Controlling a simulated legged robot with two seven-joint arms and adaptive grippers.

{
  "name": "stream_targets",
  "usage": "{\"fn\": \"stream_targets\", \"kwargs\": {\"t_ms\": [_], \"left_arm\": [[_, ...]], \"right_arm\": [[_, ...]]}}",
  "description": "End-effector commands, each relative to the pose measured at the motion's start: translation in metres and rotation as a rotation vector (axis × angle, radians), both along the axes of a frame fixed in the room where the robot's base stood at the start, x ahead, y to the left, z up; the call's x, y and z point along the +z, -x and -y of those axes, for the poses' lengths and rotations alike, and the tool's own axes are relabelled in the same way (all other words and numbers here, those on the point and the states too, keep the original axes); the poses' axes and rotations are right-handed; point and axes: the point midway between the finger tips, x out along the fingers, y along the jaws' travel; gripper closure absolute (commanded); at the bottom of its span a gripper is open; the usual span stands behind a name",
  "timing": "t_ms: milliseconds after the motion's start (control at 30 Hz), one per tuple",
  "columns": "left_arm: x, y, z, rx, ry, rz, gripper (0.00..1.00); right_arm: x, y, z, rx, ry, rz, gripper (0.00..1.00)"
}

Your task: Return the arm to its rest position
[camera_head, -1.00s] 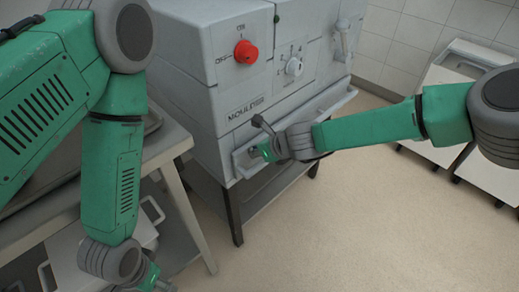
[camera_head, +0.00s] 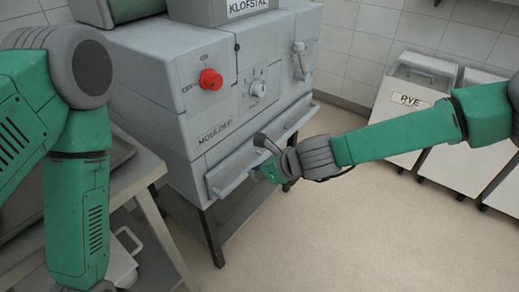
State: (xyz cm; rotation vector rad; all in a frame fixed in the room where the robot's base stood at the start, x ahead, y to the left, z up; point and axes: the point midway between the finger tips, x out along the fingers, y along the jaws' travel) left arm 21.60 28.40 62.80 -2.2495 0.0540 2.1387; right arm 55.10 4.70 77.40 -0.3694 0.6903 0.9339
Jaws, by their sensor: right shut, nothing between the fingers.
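My right arm comes in from the right and reaches across to the front of the grey moulder (camera_head: 165,120). My right gripper (camera_head: 266,174) is shut and empty. In the picture it overlaps the end of the moulder's front ledge (camera_head: 235,178), beside a small dark-grey lever (camera_head: 265,143); whether it touches either is unclear. My left arm hangs down at the left, and its gripper is below the picture's edge.
The moulder has a red knob (camera_head: 210,79) and a white dial (camera_head: 258,88). A metal table (camera_head: 150,172) stands at the left, by my left arm. White bins, one labelled RYE (camera_head: 411,101), stand at the right. The floor (camera_head: 330,240) in front is clear.

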Motion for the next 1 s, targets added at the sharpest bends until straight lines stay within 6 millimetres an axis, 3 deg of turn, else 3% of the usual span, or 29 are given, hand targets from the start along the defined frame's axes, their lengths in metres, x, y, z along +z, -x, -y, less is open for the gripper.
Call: {"fn": "stream_targets", "kwargs": {"t_ms": [133, 233, 367, 433, 600, 700, 900, 1000], "left_arm": [[0.000, 0.000, 0.000, 0.000, 0.000, 0.000, 0.31], [0.000, 0.000, 0.000, 0.000, 0.000, 0.000, 0.31], [0.000, 0.000, 0.000, -0.001, 0.000, 0.000, 0.31], [0.000, 0.000, 0.000, -0.001, 0.000, 0.000, 0.31], [0.000, 0.000, 0.000, -0.001, 0.000, 0.000, 0.31], [0.000, 0.000, 0.000, 0.000, 0.000, 0.000, 0.31], [0.000, 0.000, 0.000, 0.000, 0.000, 0.000, 0.31], [0.000, 0.000, 0.000, 0.000, 0.000, 0.000, 0.31]], "right_arm": [[-0.001, 0.002, 0.003, 0.004, 0.003, 0.001, 1.00], [-0.014, 0.016, 0.008, 0.059, 0.053, 0.024, 1.00], [-0.058, 0.063, 0.025, 0.267, 0.235, 0.105, 1.00], [-0.088, 0.100, 0.045, 0.441, 0.369, 0.168, 1.00], [-0.145, 0.188, 0.123, 0.936, 0.668, 0.315, 1.00], [-0.161, 0.237, 0.180, 1.251, 0.798, 0.386, 1.00], [-0.157, 0.307, 0.280, 1.786, 0.921, 0.477, 1.00], [-0.149, 0.326, 0.309, 1.947, 0.931, 0.500, 1.00]]}}
